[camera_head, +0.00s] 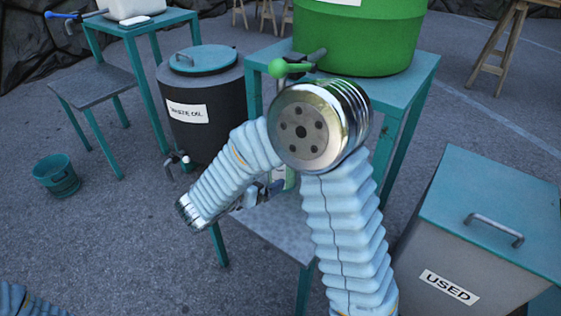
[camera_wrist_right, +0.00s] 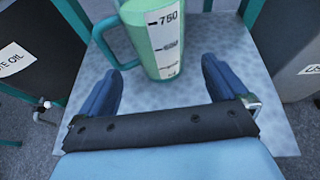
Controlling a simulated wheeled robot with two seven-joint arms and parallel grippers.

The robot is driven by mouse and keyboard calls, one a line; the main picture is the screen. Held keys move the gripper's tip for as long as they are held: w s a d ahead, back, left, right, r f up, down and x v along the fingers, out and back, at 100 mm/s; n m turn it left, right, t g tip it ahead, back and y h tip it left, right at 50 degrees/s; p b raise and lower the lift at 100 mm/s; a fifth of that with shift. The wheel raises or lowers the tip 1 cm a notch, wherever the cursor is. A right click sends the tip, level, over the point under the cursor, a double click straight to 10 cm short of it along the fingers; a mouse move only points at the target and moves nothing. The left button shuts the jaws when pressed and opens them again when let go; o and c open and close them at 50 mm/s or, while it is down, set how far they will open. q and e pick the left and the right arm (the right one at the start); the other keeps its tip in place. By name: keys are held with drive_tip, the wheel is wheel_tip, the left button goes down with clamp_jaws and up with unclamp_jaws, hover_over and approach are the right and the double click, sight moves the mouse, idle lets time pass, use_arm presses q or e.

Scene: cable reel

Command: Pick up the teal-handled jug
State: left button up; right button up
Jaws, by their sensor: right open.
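The jug (camera_wrist_right: 155,42) is pale green with a white scale marked 750 and a teal handle (camera_wrist_right: 112,38) on its left side. It stands upright on a grey metal shelf (camera_wrist_right: 185,125) in the right wrist view. In the head view my right arm hides most of it, and only a pale green sliver (camera_head: 290,180) shows. My right gripper (camera_wrist_right: 162,68) is open, with one blue finger to each side of the jug's lower part in the picture. In the head view the gripper (camera_head: 268,188) is partly hidden. My left gripper is out of view.
A teal table (camera_head: 425,75) above the shelf carries a green drum (camera_head: 360,40) with a green-handled tap (camera_head: 280,68). A dark waste oil barrel (camera_head: 205,100) stands left, a grey USED bin (camera_head: 470,240) right. A teal bucket (camera_head: 57,178) sits on the floor.

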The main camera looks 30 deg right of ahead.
drive_tip(key=x, duration=1)
drive_tip(key=shift+w+a+f+p, duration=0.1)
drive_tip(key=shift+p, duration=0.2)
drive_tip(key=c, duration=1.3)
drive_tip(key=shift+r, duration=0.2)
drive_tip(key=shift+r, duration=1.35)
drive_tip(key=shift+s+a+r, duration=1.15)
drive_tip(key=shift+s+r, duration=0.5)
drive_tip(key=shift+s, duration=0.35)
drive_tip(key=shift+s+a+r, duration=1.15)
drive_tip(key=shift+s+r, duration=0.5)
drive_tip(key=shift+s, duration=0.35)
drive_tip(key=shift+s+a+r, duration=1.15)
drive_tip(key=shift+s+r, duration=0.5)
drive_tip(key=shift+s, duration=0.35)
